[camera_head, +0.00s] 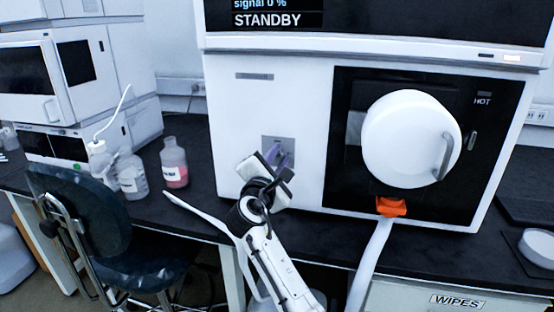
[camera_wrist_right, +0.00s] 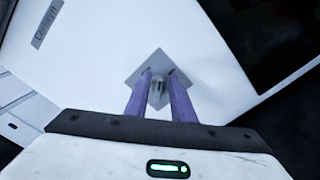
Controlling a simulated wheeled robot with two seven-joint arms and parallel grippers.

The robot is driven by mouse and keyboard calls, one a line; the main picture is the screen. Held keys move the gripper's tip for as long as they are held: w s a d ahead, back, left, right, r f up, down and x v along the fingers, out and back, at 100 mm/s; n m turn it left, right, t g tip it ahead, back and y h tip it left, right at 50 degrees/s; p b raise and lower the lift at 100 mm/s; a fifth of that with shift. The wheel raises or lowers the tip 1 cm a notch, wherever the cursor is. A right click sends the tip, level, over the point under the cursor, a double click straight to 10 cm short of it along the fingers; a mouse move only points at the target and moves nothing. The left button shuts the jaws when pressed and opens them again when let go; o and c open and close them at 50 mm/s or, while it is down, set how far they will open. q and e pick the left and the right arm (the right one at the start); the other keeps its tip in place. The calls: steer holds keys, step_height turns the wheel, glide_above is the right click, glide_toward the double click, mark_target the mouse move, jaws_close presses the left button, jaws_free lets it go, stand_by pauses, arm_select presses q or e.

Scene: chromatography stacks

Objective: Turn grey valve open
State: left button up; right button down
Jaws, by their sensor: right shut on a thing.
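The grey valve (camera_wrist_right: 157,93) shows in the right wrist view as a small grey knob in front of a square grey plate (camera_wrist_right: 160,62). It is on the white front panel of the instrument. In the head view the plate (camera_head: 278,142) is low on that panel, and my gripper mostly hides the valve. My right gripper (camera_head: 280,158) is at the plate, with its purple fingers (camera_wrist_right: 160,90) on either side of the valve, shut on it. The valve's exact turn angle is hard to tell. My left gripper is not in view.
A round white door (camera_head: 405,140) with a handle and an orange piece (camera_head: 391,207) are right of the valve. A bottle with pink liquid (camera_head: 174,165) and a clear bottle (camera_head: 132,178) stand left on the dark bench. A dark chair (camera_head: 95,215) is in front.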

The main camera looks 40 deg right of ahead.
steer(key=m+b, duration=0.1)
steer(key=m, duration=0.1)
steer(key=f+m, duration=0.1)
steer(key=shift+s+m+b, duration=0.1)
steer(key=shift+m+b, duration=0.3)
steer(key=m, duration=0.1)
steer(key=m+b, duration=0.1)
steer(key=shift+f+m+b, duration=0.2)
steer(key=shift+m+b, duration=0.1)
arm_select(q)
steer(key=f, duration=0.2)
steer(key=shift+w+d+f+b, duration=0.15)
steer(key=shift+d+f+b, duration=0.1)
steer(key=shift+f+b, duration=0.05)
arm_select(e)
steer(key=shift+d+m, duration=0.1)
steer(key=shift+m, duration=0.5)
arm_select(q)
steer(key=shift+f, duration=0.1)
arm_select(e)
steer(key=c, duration=1.8)
jaws_free()
steer(key=shift+c, duration=0.2)
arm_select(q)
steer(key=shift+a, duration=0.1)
arm_select(e)
steer(key=shift+r, duration=0.1)
steer(key=v, duration=1)
steer(key=shift+s, duration=0.2)
